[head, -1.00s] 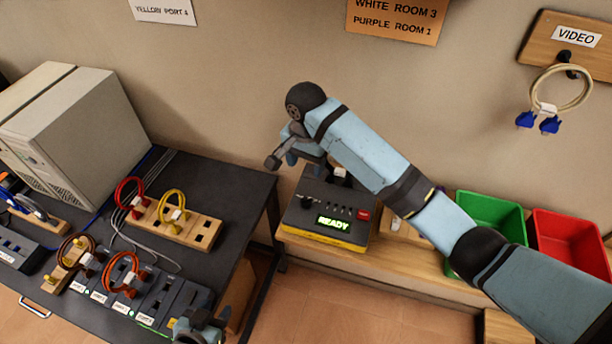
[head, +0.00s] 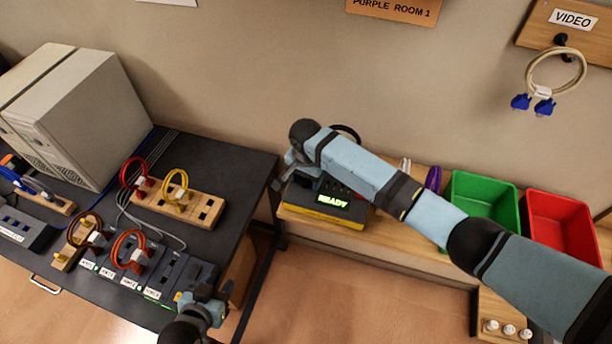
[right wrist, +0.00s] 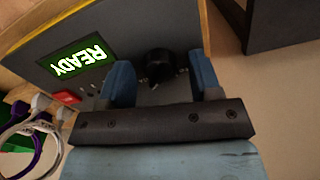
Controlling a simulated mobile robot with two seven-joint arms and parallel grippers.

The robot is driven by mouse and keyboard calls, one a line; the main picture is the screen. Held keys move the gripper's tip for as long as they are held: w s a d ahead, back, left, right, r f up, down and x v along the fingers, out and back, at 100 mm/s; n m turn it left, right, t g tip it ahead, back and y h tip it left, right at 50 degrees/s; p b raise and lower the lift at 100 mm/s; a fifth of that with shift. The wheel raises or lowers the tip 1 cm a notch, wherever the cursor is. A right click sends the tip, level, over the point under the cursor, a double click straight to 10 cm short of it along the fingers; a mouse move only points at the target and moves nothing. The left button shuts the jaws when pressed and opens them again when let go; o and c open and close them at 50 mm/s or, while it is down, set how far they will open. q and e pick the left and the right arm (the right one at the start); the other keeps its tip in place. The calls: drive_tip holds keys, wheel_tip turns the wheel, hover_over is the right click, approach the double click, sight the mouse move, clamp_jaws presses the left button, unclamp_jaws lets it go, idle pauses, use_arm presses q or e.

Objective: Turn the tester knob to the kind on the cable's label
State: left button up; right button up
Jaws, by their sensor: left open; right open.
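The tester (head: 328,213) is a dark box with a yellow base and a green screen reading READY, on the wooden shelf. In the right wrist view the tester (right wrist: 85,85) fills much of the picture. Its black knob (right wrist: 158,66) lies between the two blue fingers of my open right gripper (right wrist: 162,78); contact cannot be told. In the head view my right gripper (head: 287,175) is over the tester's left side and hides the knob. My left gripper (head: 203,308) is open and empty by the dark table's front corner. No label on a cable by the tester is readable.
A black cable loop (head: 347,131) shows behind my right arm. Green (head: 485,205) and red (head: 562,230) bins stand to the right. A beige cable (head: 556,75) hangs under a VIDEO sign. The dark table holds several looped cables and a wooden socket block (head: 205,208).

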drive_tip(key=c, duration=0.9)
drive_tip(key=shift+c, duration=0.2)
drive_tip(key=shift+n, duration=0.3)
drive_tip(key=n, duration=0.4)
drive_tip(key=shift+n, duration=0.3)
drive_tip(key=n, duration=0.3)
drive_tip(key=shift+n, duration=0.3)
drive_tip(key=shift+r+n, duration=0.1)
drive_tip(key=shift+n, duration=0.4)
drive_tip(key=o, duration=0.9)
